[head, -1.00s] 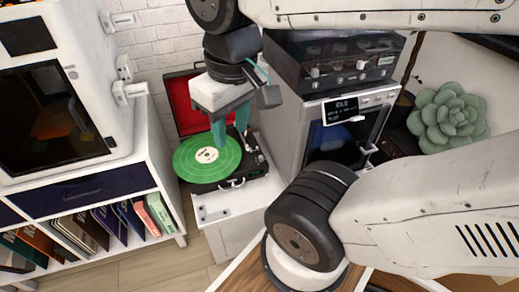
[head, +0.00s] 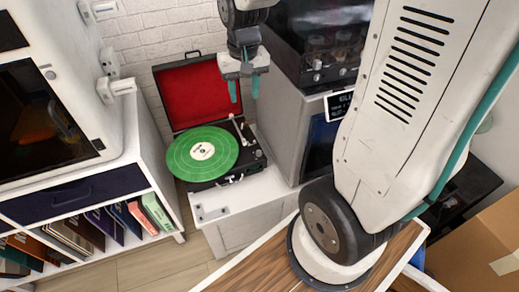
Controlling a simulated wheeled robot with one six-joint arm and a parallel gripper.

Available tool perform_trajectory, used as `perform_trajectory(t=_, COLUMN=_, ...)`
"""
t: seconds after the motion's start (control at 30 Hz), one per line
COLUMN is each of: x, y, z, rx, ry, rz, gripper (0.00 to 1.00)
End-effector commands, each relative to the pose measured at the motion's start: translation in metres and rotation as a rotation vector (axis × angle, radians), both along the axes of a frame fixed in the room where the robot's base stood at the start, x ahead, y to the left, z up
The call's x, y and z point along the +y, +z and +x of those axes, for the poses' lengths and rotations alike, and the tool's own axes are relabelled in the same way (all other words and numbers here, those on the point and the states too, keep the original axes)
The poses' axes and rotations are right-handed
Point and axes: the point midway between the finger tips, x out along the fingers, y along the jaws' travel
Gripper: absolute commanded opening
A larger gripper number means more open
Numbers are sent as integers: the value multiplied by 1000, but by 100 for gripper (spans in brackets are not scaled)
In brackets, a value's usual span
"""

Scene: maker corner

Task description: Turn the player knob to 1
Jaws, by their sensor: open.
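The record player (head: 228,184) is an open suitcase type with a red-lined lid (head: 209,93) leaning up at its back. A green record (head: 202,154) with a pale label lies on it, and a tonearm (head: 238,128) stands at its right side. The player's knob is too small to make out, and so is its setting. My gripper (head: 244,91) is above and behind the player's right side, pointing down. Its two teal fingers are apart with nothing between them, and it appears clear of the player.
The player stands on a low white cabinet (head: 235,214). A grey machine (head: 300,117) with a small display stands close on the right. A white shelf unit (head: 158,177) with upright sleeves is at left. A cardboard box (head: 480,255) is at lower right.

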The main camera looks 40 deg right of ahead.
Motion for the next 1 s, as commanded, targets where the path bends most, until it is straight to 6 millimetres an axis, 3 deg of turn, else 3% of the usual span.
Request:
perform_trajectory(t=0.1, x=-24, y=-50, z=33, rx=23, ry=-73, rz=7, gripper=43)
perform_trajectory(t=0.3, x=-62, y=-142, z=71, rx=41, ry=-190, rz=14, gripper=43)
perform_trajectory(t=0.5, x=-93, y=-235, z=84, rx=55, ry=-291, rz=20, gripper=43)
perform_trajectory(t=0.6, x=-103, y=-268, z=85, rx=59, ry=-327, rz=21, gripper=43)
perform_trajectory(t=0.7, x=-109, y=-290, z=84, rx=59, ry=-349, rz=23, gripper=43)
perform_trajectory(t=1.0, x=-112, y=-327, z=82, rx=62, ry=-362, rz=24, gripper=43)
